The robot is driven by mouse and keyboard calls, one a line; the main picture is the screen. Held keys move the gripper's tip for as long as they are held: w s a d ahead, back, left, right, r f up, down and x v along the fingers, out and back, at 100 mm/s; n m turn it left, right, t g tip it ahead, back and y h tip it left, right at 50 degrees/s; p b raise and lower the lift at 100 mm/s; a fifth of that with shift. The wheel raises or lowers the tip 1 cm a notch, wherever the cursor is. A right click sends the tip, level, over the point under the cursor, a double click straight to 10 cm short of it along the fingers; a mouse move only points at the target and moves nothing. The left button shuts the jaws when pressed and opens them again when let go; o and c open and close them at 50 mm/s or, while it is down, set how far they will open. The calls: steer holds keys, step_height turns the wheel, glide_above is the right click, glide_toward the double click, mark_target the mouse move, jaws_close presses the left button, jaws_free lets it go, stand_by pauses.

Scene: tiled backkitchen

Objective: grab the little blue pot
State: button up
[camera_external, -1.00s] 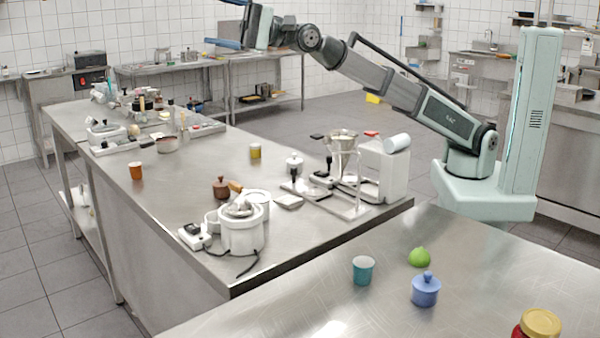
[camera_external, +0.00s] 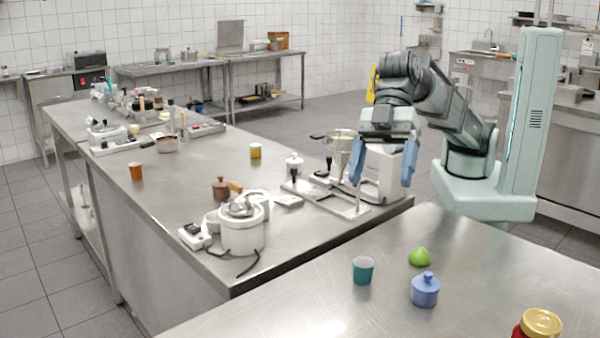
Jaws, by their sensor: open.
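The little blue pot (camera_external: 425,291) stands upright on the near steel table, with a lid and a round knob on top. My gripper (camera_external: 382,180) has two blue fingers spread apart, pointing down, with nothing visible between them. It is above and behind the pot, a little to its left in the picture, near the right end of the far steel table. It is clear of the pot.
A teal cup (camera_external: 363,270) stands left of the pot and a green lime-like object (camera_external: 420,257) lies just behind it. A jar with a gold lid (camera_external: 540,323) is at the lower right. A metal stand with a funnel (camera_external: 342,150) is close to my gripper's left.

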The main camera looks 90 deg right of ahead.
mark_target(428, 272)
steer(key=s+d+f+n+g+h, duration=0.2)
steer(key=s+f+n+g+h, duration=0.15)
steer(key=s+f+n, duration=0.55)
steer(key=shift+m, duration=0.6)
steer(key=x, duration=0.4)
steer(key=a+x, duration=0.1)
steer(key=x, duration=0.1)
steer(key=shift+s+r, duration=0.25)
steer(key=shift+s, duration=0.1)
steer(key=shift+w+x, duration=0.2)
steer(key=shift+x, duration=1.15)
steer(key=shift+w+x, duration=0.2)
steer(key=shift+x, duration=1.15)
steer(key=shift+d+f, duration=0.1)
jaws_close()
